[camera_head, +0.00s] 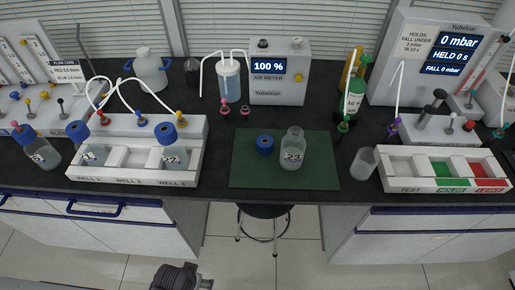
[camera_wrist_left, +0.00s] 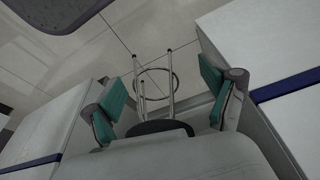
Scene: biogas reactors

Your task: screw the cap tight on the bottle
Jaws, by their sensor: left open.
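The bottle (camera_head: 292,150), clear glass and marked 23, stands upright and uncapped on the green mat (camera_head: 318,180). A blue cap (camera_head: 264,143) lies on the same mat just left of the bottle, apart from it. My left gripper (camera_wrist_left: 163,103) shows in the left wrist view, with its two teal-padded fingers wide apart and nothing between them. It points down toward the floor and a stool, away from the mat. In the head view, a dark part of my own arm shows at the bottom edge; no gripper fingers are clear there. My right gripper is in neither view.
A white rack (camera_head: 138,181) with blue-capped bottles stands left of the mat. An empty beaker (camera_head: 364,162) and a tray with green and red compartments (camera_head: 448,184) stand to the right. An air meter (camera_head: 279,72) is behind. A stool (camera_head: 263,211) stands below the bench edge.

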